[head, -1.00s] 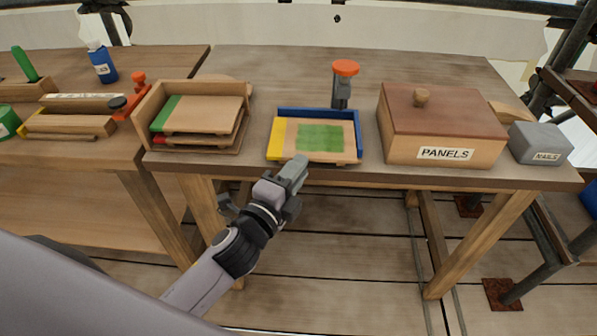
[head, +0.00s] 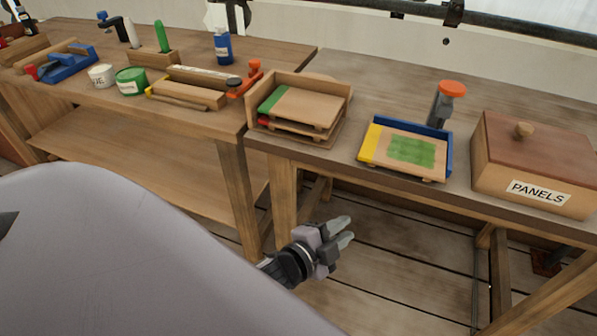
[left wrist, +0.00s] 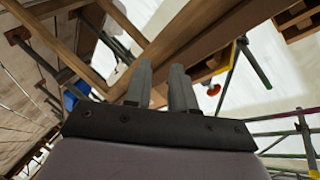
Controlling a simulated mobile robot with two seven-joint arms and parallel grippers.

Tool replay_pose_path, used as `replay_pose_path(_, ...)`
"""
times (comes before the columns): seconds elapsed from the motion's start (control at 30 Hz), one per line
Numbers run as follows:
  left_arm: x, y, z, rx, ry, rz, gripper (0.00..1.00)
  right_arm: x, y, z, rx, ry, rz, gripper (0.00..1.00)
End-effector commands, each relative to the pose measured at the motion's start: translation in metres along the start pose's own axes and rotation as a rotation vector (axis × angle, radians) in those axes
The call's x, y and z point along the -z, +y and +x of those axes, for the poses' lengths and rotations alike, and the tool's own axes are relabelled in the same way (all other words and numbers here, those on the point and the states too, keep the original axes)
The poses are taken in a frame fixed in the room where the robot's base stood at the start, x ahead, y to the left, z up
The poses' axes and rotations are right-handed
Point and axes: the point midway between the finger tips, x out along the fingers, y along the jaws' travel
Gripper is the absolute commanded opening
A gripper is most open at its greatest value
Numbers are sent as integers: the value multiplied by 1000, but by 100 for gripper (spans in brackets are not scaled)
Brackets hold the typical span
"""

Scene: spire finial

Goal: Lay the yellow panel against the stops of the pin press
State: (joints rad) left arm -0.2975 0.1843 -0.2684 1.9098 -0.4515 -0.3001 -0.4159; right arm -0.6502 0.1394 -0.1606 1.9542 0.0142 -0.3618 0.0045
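The yellow panel (head: 401,165), a wooden board with a yellow left strip and a green patch, lies flat on the pin press. The blue stops (head: 410,127) run along its back and right sides. Whether it touches both stops is too small to tell. The press has an orange knob (head: 452,89) on a grey post behind. My left gripper (head: 346,231) is open and empty, in front of and below the table edge, apart from the panel. In the left wrist view its two fingers (left wrist: 161,84) stand apart with nothing between them. My right gripper is not in view.
A wooden rack (head: 340,88) left of the press holds a green-edged panel (head: 304,108) above a red-edged one. A lidded PANELS box (head: 540,150) stands to the right. The left bench carries tools and jars. The space before the table is free.

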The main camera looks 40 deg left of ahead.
Motion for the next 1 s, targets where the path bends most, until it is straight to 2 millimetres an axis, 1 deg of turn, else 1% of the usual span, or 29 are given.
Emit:
replay_pose_path(0.03, -17, 26, -18, -62, -51, -165, 24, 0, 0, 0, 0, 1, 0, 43)
replay_pose_path(0.1, -36, 53, -41, -126, -119, -384, 24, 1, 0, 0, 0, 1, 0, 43)
replay_pose_path(0.2, -55, 84, -71, -187, -211, -648, 24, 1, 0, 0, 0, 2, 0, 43)
replay_pose_path(0.3, -66, 104, -93, -219, -282, -831, 24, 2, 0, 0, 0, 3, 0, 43)
replay_pose_path(0.33, -68, 108, -98, -224, -297, -868, 24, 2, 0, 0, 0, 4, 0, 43)
replay_pose_path(0.4, -71, 113, -105, -231, -321, -926, 24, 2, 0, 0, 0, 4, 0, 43)
replay_pose_path(0.47, -72, 115, -107, -233, -329, -950, 24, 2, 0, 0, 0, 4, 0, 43)
replay_pose_path(0.73, -71, 114, -107, -233, -329, -951, 24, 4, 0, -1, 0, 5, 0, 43)
replay_pose_path(0.87, -65, 105, -110, -233, -328, -949, 24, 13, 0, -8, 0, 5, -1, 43)
replay_pose_path(1.0, -53, 86, -116, -232, -328, -947, 24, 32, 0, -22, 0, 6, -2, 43)
